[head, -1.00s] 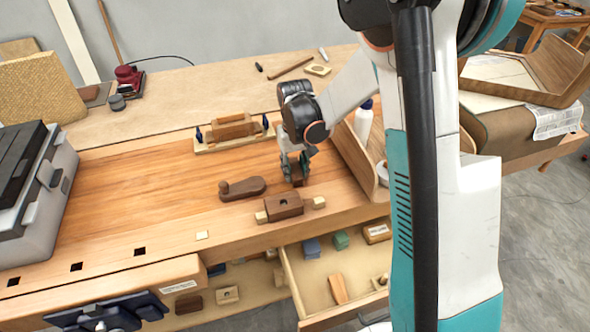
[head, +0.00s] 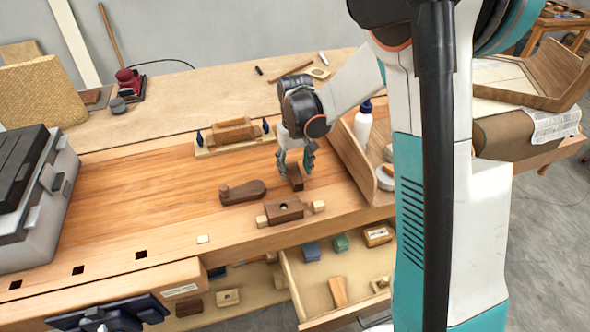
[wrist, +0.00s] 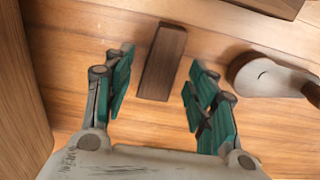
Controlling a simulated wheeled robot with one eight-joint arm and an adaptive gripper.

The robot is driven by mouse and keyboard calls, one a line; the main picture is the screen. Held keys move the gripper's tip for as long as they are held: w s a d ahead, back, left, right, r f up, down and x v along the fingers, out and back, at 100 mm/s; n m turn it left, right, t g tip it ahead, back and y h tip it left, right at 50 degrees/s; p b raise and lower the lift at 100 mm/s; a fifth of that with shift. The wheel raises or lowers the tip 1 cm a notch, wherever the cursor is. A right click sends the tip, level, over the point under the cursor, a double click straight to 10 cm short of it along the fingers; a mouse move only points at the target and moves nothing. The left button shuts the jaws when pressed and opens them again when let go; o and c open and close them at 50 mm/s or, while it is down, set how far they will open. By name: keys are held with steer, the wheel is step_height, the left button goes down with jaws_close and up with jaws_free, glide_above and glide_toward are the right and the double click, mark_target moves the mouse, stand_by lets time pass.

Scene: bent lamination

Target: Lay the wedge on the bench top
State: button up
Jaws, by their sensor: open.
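The wedge (head: 297,182), a small dark brown wooden block, rests on the bench top (head: 150,195) in the head view. In the wrist view the wedge (wrist: 162,65) lies between and just beyond the fingertips, with clear gaps on both sides. My gripper (head: 295,170) is open, low over the bench, with teal finger pads spread either side of the wedge. The wrist view shows the open gripper (wrist: 161,75) with nothing held. The wedge's far end is partly hidden by the fingers in the head view.
A dark wooden handled piece (head: 242,192) lies left of the wedge, and a brown block with pale ends (head: 284,210) lies in front. An open drawer (head: 325,295) holds small blocks. The bench's left middle is clear.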

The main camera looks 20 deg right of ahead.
mark_target(295, 172)
step_height(295, 172, up, 10)
steer(key=f+p, duration=0.1)
steer(key=p, duration=0.1)
steer(key=s+r+t, duration=0.3)
steer(key=s+r, duration=0.7)
steer(key=s+r+t, duration=0.1)
steer(key=s+t, duration=0.3)
steer(key=s, duration=0.9)
steer(key=shift+r, duration=0.35)
